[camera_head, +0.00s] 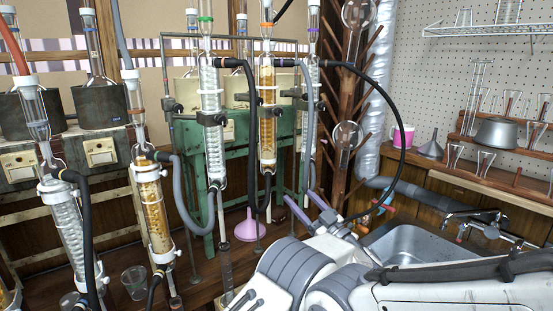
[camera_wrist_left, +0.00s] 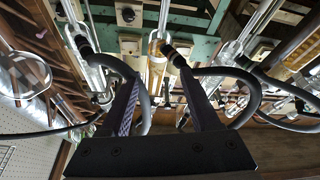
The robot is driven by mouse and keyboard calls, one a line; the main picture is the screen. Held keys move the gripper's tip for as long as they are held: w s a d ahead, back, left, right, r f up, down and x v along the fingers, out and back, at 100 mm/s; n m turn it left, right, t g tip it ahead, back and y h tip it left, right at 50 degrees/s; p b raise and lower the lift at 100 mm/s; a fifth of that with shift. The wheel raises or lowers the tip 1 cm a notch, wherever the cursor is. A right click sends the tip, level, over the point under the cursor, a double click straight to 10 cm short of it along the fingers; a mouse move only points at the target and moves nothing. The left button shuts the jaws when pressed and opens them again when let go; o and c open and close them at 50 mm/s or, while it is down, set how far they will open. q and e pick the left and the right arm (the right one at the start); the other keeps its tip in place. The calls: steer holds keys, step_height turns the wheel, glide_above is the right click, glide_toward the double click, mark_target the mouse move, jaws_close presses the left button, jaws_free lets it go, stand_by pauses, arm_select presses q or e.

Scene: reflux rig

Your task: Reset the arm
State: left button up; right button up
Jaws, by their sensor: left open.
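My left gripper (camera_head: 303,202) shows in the head view in front of the glass reflux rig, near the lower ends of the hanging columns. Its two grey-purple fingers are apart with nothing seen between them. In the left wrist view my left gripper (camera_wrist_left: 158,76) also shows open, its two dark fingers pointing toward glass columns and hoses. My white arm fills the lower right of the head view. My right gripper is in neither view. Whether the fingers touch the black hose (camera_head: 388,85) behind them cannot be told.
Glass condensers (camera_head: 210,95) and amber columns (camera_head: 267,105) hang close ahead with grey hoses (camera_head: 190,205). A pink funnel (camera_head: 248,226) and a glass beaker (camera_head: 134,282) are low on the bench. A metal sink (camera_head: 405,243) with a faucet lies at right.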

arm_select(q)
steer(key=w+a+r+m+t+h, duration=0.2)
steer(key=w+a+m+h, duration=0.3)
steer(key=w+m+h, duration=0.3)
steer(key=s+a+f+m+g+h, duration=0.2)
steer(key=s+a+f+g+h, duration=0.15)
steer(key=a+h, duration=0.2)
steer(key=s+a+f+g, duration=0.4)
steer(key=s+a+f, duration=0.1)
steer(key=s, duration=0.6)
steer(key=s+a+f+g, duration=0.4)
steer(key=s+a+g, duration=0.1)
steer(key=s, duration=0.6)
steer(key=s+a+f+g, duration=0.4)
steer(key=s+f, duration=0.1)
steer(key=s, duration=0.6)
steer(key=s+d+r+m+g+h+p, duration=0.1)
steer(key=s+d+r+m+g+p, duration=0.2)
steer(key=s+d+r+m+p, duration=0.4)
steer(key=s+d+r+p, duration=0.2)
steer(key=s+d+r, duration=0.4)
steer(key=s+r, duration=0.1)
steer(key=shift+r+m, duration=0.4)
steer(key=shift+r, duration=0.05)
steer(key=shift+h, duration=0.25)
